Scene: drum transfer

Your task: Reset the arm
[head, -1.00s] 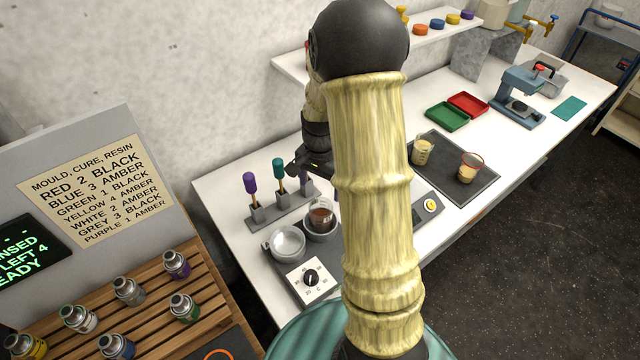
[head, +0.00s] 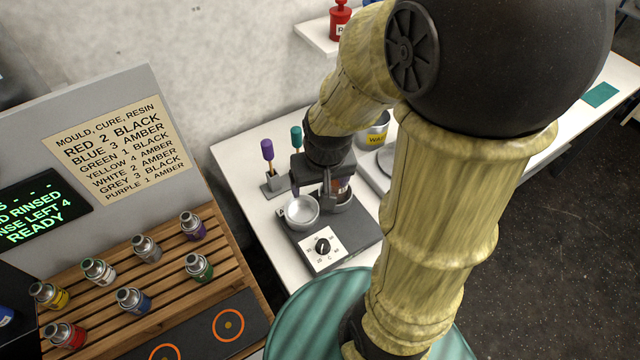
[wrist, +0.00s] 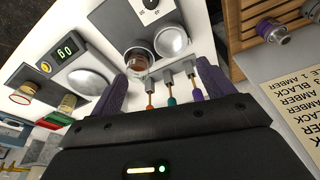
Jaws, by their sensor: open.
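My gripper (head: 325,192) hangs over the bench near the heater unit, below my bent arm. In the wrist view its two dark fingers (wrist: 162,82) stand wide apart, with nothing held between them. Past the fingers are a stand with several brushes or stirrers (wrist: 166,84) and a glass beaker of brown liquid (wrist: 138,62) in a round metal well. In the head view the beaker (head: 343,187) is partly hidden by my gripper. I cannot tell from these views whether my gripper touches anything.
A heater unit with a dial (head: 323,246) and an empty metal well (head: 301,212) lies under my gripper. A wooden rack (head: 110,283) with several small cans stands left, before the sign (head: 118,150). My arm hides much of the bench's right side.

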